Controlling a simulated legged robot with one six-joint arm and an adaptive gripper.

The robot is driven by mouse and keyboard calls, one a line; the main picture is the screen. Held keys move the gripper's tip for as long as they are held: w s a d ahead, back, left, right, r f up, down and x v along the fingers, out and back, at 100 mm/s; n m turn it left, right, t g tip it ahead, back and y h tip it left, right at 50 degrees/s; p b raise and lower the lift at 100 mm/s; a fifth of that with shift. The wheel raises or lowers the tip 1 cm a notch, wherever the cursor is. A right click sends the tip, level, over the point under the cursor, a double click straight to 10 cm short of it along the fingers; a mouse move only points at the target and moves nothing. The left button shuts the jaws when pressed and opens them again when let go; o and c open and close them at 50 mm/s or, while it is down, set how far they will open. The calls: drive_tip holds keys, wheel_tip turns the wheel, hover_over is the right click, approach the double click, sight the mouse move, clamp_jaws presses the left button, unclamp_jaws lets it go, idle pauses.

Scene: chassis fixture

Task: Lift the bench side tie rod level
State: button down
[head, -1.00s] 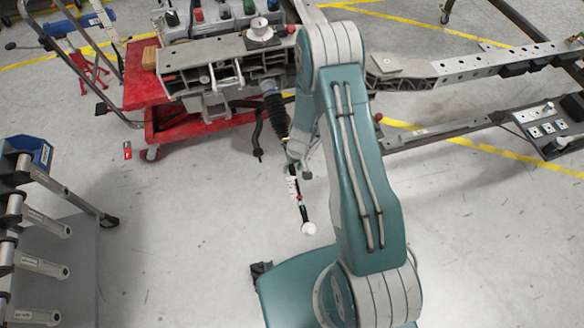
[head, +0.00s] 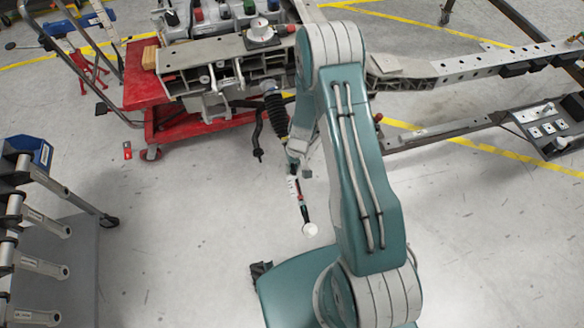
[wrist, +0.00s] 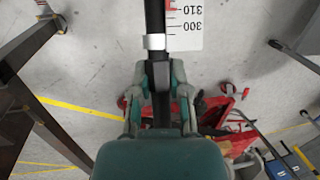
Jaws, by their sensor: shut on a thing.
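The tie rod (head: 304,212) is a thin dark rod with a black ribbed boot (head: 275,112) at its chassis end and a white round free end (head: 310,230) nearest me. It hangs over open floor, slanting down in the head view; I cannot tell whether it is level. My gripper (head: 296,166), partly hidden by my arm, is at the rod between boot and free end. In the wrist view my gripper (wrist: 158,72) is shut with its fingers on either side of the rod (wrist: 155,22). A white scale (wrist: 183,25) reading 300 and 310 shows beside the rod.
The grey chassis beam (head: 205,72) stands behind, with a red cart (head: 140,75) by it. A rack of metal arms (head: 35,225) stands at left. A frame rail and switch panel (head: 548,128) are at right. Floor around the free end is clear.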

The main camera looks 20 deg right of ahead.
drive_tip(key=r+g, duration=0.1)
drive_tip(key=r, duration=0.2)
drive_tip(key=s+r+g, duration=0.1)
drive_tip(key=r, duration=0.2)
drive_tip(key=r+g, duration=0.2)
drive_tip(key=r, duration=0.1)
drive_tip(key=shift+s, duration=0.2)
drive_tip(key=shift+r, duration=0.1)
drive_tip(key=c, duration=0.6)
unclamp_jaws()
drive_tip(key=shift+c, duration=0.2)
drive_tip(key=shift+o, duration=0.3)
drive_tip(key=v, duration=1.1)
drive_tip(key=shift+w+r, duration=0.25)
drive_tip(key=shift+w, duration=0.1)
